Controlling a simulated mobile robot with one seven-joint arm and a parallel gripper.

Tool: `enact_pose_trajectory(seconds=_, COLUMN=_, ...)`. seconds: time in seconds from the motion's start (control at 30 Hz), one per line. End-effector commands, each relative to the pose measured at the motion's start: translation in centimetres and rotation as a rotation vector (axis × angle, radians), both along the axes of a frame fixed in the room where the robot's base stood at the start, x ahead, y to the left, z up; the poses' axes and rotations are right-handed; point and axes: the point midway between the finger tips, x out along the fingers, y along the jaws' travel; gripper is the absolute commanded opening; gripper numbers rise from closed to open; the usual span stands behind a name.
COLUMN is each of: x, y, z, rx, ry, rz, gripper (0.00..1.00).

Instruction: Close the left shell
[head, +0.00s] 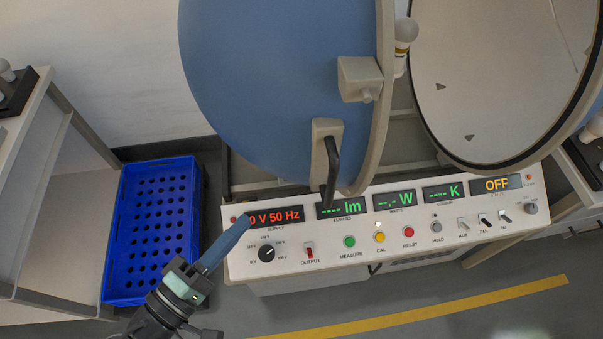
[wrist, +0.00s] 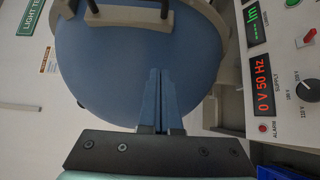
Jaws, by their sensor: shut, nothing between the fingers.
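The left shell (head: 275,75) is a large blue dome with a beige rim, standing swung open above the instrument panel. A dark bar handle (head: 331,165) on a beige mount is at its lower right, beside the rim. The shell also fills much of the wrist view (wrist: 105,65). My gripper (head: 246,220) is shut and empty, below and left of the handle and apart from it, in front of the panel's left end. In the wrist view its two blue fingers (wrist: 161,72) lie together against the view of the dome; contact with the dome cannot be told.
The right shell (head: 500,70) shows its pale inside. A bulb (head: 404,40) stands between the shells. The panel (head: 340,260) carries displays, knobs and switches close to my gripper. A blue crate (head: 122,285) is on the floor at left, beside a white cart (head: 45,190).

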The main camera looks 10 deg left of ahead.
Motion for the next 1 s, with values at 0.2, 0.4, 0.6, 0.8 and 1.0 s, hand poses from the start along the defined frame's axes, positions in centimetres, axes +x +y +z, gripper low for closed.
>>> enact_pose_trajectory(seconds=0.2, x=3.9, y=-2.4, z=0.3, rx=0.001, ry=-0.001, rz=-0.006, gripper=0.00)
enact_pose_trajectory(seconds=0.4, x=7.5, y=-4.5, z=0.3, rx=0.002, ry=-0.001, rz=-0.005, gripper=0.00)
enact_pose_trajectory(seconds=0.6, x=8.1, y=-7.2, z=0.3, rx=0.001, ry=0.002, rz=-0.003, gripper=0.00)
enact_pose_trajectory(seconds=0.8, x=8.4, y=-8.1, z=0.1, rx=0.003, ry=0.001, rz=-0.001, gripper=0.00)
enact_pose_trajectory(seconds=1.0, x=8.4, y=-8.2, z=0.0, rx=0.002, ry=0.000, rz=-0.001, gripper=0.00)
